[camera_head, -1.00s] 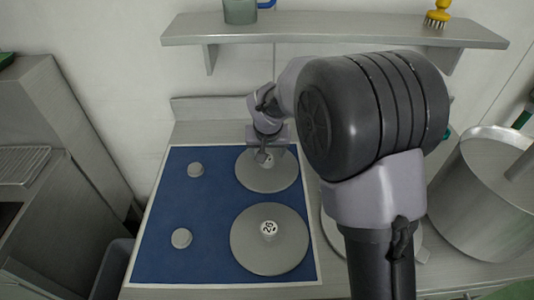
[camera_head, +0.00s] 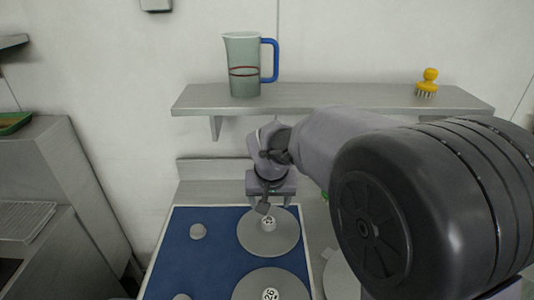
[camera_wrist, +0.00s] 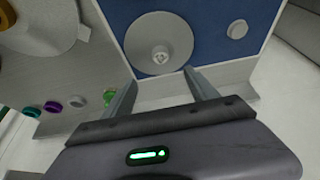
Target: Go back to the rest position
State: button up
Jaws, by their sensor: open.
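My gripper (camera_head: 265,205) hangs above the far grey disc (camera_head: 262,240) on the blue mat (camera_head: 180,250). Its jaws are open with nothing between them. In the wrist view my gripper (camera_wrist: 160,77) shows two spread fingers, with the far disc (camera_wrist: 147,45) beyond their tips and apart from them. The disc has a small pale knob with a dark mark in its middle. A second grey disc (camera_head: 252,291) lies nearer me, cut by the frame's lower edge, with a marked knob.
A wall shelf (camera_head: 330,99) above my arm holds a jug (camera_head: 243,65) with a blue handle and a yellow brush (camera_head: 428,82). A grey cabinet (camera_head: 65,165) stands left. My arm hides much of the right.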

jog(key=s+d+r+m, duration=0.2)
jog(key=s+d+r, duration=0.45)
jog(key=s, duration=0.45)
jog(key=s+d+m+t+y+b, duration=0.1)
jog(key=s+d+m+y, duration=0.1)
jog(key=s, duration=1.4)
jog(key=shift+s, duration=0.3)
